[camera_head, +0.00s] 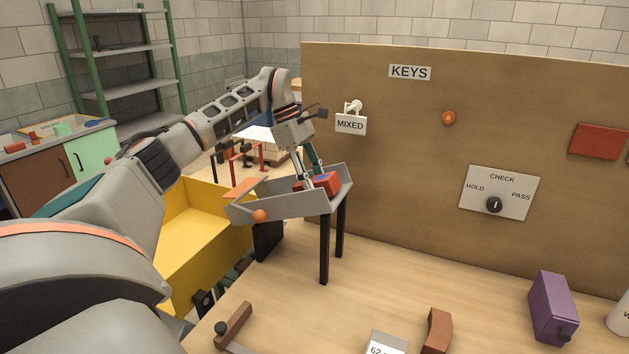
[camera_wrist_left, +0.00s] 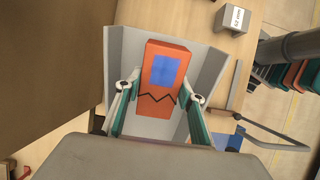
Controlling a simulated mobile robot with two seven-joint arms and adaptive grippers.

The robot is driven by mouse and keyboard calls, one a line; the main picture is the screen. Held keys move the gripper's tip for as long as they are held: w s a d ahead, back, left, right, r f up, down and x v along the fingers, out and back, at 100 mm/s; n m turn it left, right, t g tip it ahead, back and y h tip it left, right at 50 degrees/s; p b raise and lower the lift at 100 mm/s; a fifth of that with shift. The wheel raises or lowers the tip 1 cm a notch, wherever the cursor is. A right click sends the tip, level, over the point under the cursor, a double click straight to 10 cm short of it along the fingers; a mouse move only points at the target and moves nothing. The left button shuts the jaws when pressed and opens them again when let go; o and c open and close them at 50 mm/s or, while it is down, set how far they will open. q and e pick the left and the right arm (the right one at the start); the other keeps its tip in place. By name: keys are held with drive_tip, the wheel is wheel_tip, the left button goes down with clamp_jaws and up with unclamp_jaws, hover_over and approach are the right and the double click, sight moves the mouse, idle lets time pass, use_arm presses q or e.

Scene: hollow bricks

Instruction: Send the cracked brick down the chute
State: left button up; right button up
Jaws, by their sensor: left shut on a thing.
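The cracked brick (camera_wrist_left: 160,108) is orange-red with a blue square and a black zigzag line across it. It lies in the grey chute (camera_head: 290,204), near its upper right end in the head view, where the brick shows small and partly hidden (camera_head: 331,183). My left gripper (camera_head: 312,182) reaches down into the chute. In the wrist view its two fingers (camera_wrist_left: 160,92) are shut on the brick's sides. An orange flap (camera_head: 241,187) and an orange knob (camera_head: 260,216) are at the chute's left end. My right gripper is out of view.
A yellow bin (camera_head: 205,240) stands left of the chute. Black legs (camera_head: 325,250) hold the chute above the wooden bench. The brown board (camera_head: 400,150) rises behind, with a check dial (camera_head: 494,204). A purple box (camera_head: 553,308) stands at right. The mid-bench is mostly clear.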

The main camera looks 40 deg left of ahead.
use_arm(q)
drive_tip(key=o, duration=1.6)
drive_tip(key=shift+v, duration=6.05)
